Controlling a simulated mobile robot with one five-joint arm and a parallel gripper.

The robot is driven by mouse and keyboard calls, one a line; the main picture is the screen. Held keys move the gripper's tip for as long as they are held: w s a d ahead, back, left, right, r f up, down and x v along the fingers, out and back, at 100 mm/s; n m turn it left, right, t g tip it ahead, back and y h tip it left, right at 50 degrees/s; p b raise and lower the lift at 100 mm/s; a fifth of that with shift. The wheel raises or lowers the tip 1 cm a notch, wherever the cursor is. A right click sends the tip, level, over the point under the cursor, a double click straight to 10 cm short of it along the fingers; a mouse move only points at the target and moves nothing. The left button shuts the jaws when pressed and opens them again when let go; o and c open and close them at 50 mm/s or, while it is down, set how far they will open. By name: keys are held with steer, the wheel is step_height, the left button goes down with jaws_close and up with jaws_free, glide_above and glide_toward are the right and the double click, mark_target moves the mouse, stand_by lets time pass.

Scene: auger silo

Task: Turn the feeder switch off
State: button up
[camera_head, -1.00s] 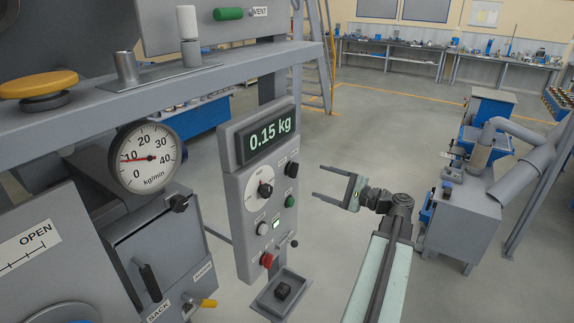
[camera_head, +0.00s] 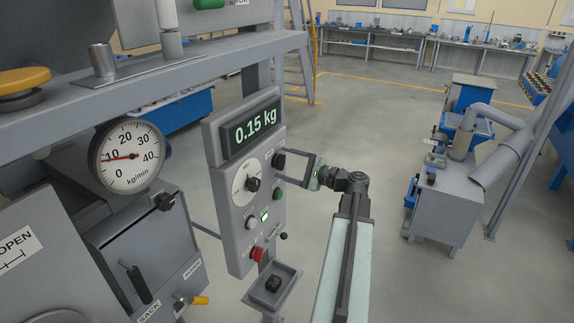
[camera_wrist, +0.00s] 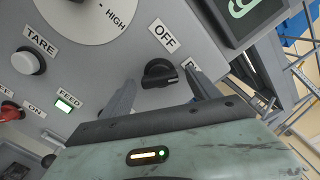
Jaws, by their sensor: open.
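The black rotary switch (camera_head: 279,160) is at the upper right of the grey control panel (camera_head: 217,195). In the wrist view the switch knob (camera_wrist: 160,74) is beside an OFF label (camera_wrist: 165,40) and a second label, mostly hidden by a finger. Its pointer end is toward the hidden label. My gripper (camera_head: 281,166) is open at the panel's right side. In the wrist view my gripper (camera_wrist: 162,75) has one finger on each side of the knob; I cannot tell whether they touch it. The FEED lamp (camera_wrist: 65,105) is lit.
A flow gauge (camera_head: 128,157) reads near 10. Open floor lies right of the panel.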

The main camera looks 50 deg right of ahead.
steer(key=c, duration=1.4)
steer(key=shift+o, duration=0.2)
steer(key=shift+n, duration=0.3)
steer(key=n, duration=1.1)
steer(key=shift+s, duration=0.1)
steer(key=shift+n, duration=0.3)
steer(key=o, duration=1.4)
steer(key=shift+c, duration=0.2)
